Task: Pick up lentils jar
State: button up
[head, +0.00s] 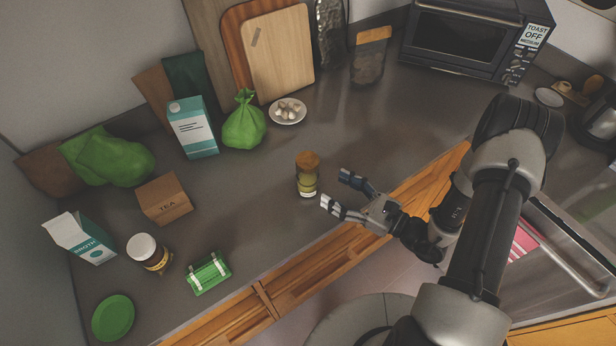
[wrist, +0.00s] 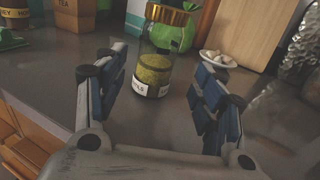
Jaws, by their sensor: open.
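The lentils jar (head: 307,178) stands upright on the grey counter near its front edge. It has a brown lid and yellow-green contents. In the wrist view the jar (wrist: 153,76) stands beyond the fingers, roughly between their directions, with a white label partly readable near its base. My gripper (head: 338,193) is open and empty just to the right of the jar in the head view, its fingers pointing at it. In the wrist view my gripper (wrist: 160,85) shows both fingers spread wide, with a gap of counter before the jar.
Behind the jar are a green bag (head: 244,122) and a plate of pale pieces (head: 287,111). The counter around the jar is clear.

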jog(key=b+x, duration=0.1)
jog(key=x, duration=1.2)
jog(key=shift+a+f+b, duration=0.1)
jog(key=shift+a+b, duration=0.3)
jog(key=shift+c, duration=0.6)
jog(key=c, duration=1.3)
grip_shut()
